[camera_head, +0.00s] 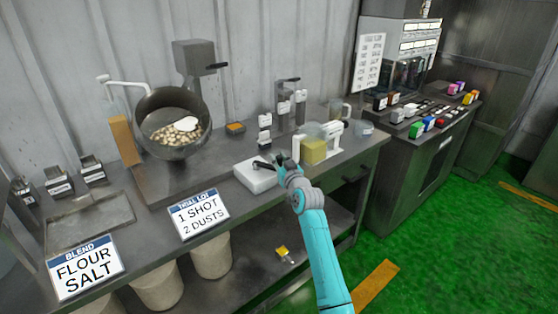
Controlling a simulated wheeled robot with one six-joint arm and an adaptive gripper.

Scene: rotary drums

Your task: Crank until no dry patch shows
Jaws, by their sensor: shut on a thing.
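The round dark drum (159,103) stands tilted with its mouth toward me at the left of the bench. Pale nut-like pieces (172,136) lie in it, with a smooth white patch (187,124) on top. My gripper (281,162) is well to the right of the drum, over the bench's front part. It is shut beside a small dark handle (263,165) on a white block (254,178); its fingers hide what exactly they hold.
A white-framed unit with a yellow block (314,151) stands close right of my gripper. Behind are small dispensers (283,104) and a mug (340,110). A side counter (420,137) with coloured boxes stands right; green floor is open.

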